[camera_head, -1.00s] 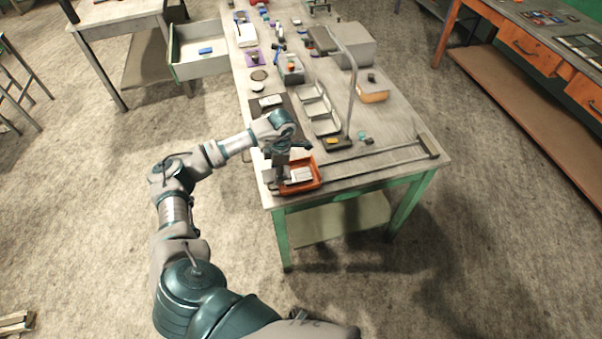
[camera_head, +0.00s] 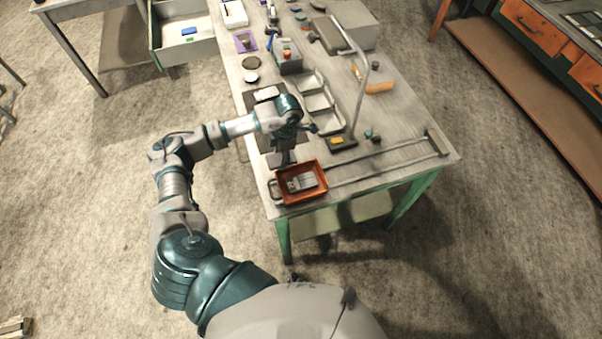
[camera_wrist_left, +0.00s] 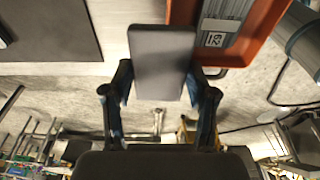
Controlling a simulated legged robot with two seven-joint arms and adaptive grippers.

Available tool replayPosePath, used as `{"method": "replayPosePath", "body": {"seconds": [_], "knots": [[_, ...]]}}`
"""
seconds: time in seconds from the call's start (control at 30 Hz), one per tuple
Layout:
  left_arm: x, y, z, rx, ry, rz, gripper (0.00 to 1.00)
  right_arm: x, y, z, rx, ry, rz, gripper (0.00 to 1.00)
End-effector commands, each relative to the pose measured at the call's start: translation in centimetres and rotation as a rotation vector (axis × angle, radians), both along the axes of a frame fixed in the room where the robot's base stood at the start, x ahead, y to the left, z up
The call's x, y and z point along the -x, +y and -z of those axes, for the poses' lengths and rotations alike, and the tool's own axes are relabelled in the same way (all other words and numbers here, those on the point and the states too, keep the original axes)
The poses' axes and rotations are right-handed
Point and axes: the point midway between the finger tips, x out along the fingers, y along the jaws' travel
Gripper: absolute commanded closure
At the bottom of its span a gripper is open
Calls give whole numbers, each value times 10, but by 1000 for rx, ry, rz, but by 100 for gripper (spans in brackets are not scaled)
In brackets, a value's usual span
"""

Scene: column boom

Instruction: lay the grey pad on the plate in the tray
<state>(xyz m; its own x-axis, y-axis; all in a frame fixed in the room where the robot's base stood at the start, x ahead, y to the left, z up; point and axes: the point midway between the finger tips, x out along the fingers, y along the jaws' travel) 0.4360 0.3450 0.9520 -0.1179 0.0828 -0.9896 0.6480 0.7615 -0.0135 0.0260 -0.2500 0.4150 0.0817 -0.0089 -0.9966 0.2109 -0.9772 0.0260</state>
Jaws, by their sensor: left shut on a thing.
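My left gripper (camera_head: 287,158) is shut on the grey pad (camera_wrist_left: 162,62), a flat dark-grey rectangle gripped between its two fingers in the wrist view. In the head view the pad is too small and dark to make out clearly. The orange-red tray (camera_head: 321,192) sits at the near left corner of the bench, just in front of the gripper; its wall also shows in the wrist view (camera_wrist_left: 262,27). A light grey plate (camera_head: 305,181) lies in the tray. In the wrist view the plate (camera_wrist_left: 222,24), with a numbered label, is right of the pad, partly cut off.
Behind the tray on the bench are a dark mat (camera_head: 290,130), open grey bins (camera_head: 318,102) and a lamp-like stand (camera_head: 358,105). A long metal rail frame (camera_head: 385,152) lies right of the tray.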

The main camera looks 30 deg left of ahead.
Motion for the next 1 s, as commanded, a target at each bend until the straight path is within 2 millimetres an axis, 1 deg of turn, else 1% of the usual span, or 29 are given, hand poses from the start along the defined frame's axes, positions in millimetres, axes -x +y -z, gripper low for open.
{"method": "replayPosePath", "body": {"seconds": [0.03, 0.1, 0.2, 0.3, 0.47, 0.53, 0.7, 0.73, 0.8, 0.93, 0.97, 1.0], "knots": [[1, -16, -2, 4, 0, 6, 63, 3, 1, -7, 0, 3, 0, 60], [4, -34, 0, 4, 1, 4, 63, 5, 2, -11, -1, 7, -1, 60], [7, -54, 4, 3, 1, 4, 63, 5, 5, -15, -5, 7, -1, 60], [9, -65, 6, 3, 1, 0, 63, 2, 9, -17, -11, 3, -1, 60], [10, -74, 8, 2, 1, 0, 63, -3, 14, -19, -16, -4, -2, 60], [12, -83, 8, 5, 1, 1, 63, -4, 14, -22, -15, -5, -2, 60], [12, -82, 37, 1, 4, -3, 63, -4, 13, -28, -14, -6, -2, 60], [12, -82, 40, 2, 3, -2, 63, -4, 12, -28, -14, -6, -2, 60], [11, -82, 44, 3, 1, -2, 63, -4, 11, -28, -13, -6, -3, 60], [11, -82, 44, 3, 0, -1, 63, -4, 10, -28, -11, -7, -3, 60], [11, -82, 44, 3, 0, -1, 38, -4, 9, -28, -11, -7, -3, 60], [11, -82, 44, 3, 0, -1, 28, -4, 8, -28, -9, -6, -3, 60]]}}
